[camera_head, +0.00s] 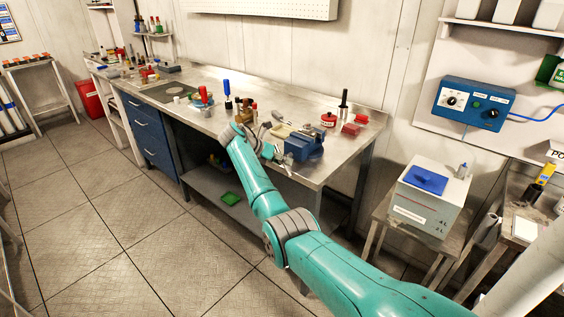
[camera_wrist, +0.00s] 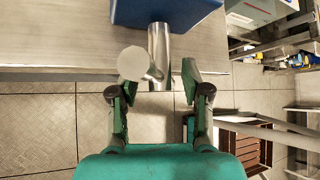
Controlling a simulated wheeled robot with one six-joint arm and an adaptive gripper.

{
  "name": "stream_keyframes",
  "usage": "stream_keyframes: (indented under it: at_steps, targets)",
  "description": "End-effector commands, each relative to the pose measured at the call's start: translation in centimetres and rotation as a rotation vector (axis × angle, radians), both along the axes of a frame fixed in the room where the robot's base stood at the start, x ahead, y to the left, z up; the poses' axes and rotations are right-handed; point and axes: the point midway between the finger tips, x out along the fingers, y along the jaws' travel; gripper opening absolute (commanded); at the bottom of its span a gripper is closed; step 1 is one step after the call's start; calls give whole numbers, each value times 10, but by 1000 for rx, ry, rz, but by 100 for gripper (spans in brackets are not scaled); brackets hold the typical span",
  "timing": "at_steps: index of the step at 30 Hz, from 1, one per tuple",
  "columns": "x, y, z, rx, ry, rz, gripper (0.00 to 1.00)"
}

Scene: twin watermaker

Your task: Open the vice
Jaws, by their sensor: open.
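The blue vice (camera_head: 303,145) stands at the front edge of the steel workbench, near its right end. In the wrist view the vice body (camera_wrist: 160,12) is at the top, and its metal screw (camera_wrist: 160,42) points down toward my gripper. A pale round handle end (camera_wrist: 132,62) lies in front of the left finger and partly hides it. My gripper (camera_wrist: 158,82) is open, with its fingers to either side of the line of the screw. I cannot tell whether a finger touches the handle. In the head view my gripper (camera_head: 266,150) is left of the vice and partly hidden by my wrist.
The workbench (camera_head: 215,122) carries several tools, a red tin (camera_head: 328,119) and a red block (camera_head: 350,129) near the vice. A grey box with a blue lid (camera_head: 428,195) stands on a stool at right. The floor in front of the bench is clear at left.

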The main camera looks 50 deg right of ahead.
Motion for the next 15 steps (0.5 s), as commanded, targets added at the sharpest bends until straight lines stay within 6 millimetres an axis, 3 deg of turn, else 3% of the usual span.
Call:
stream_keyframes:
  at_steps: [15]
  targets:
    - [24, 64, 57, 0, -1, 3, 48]
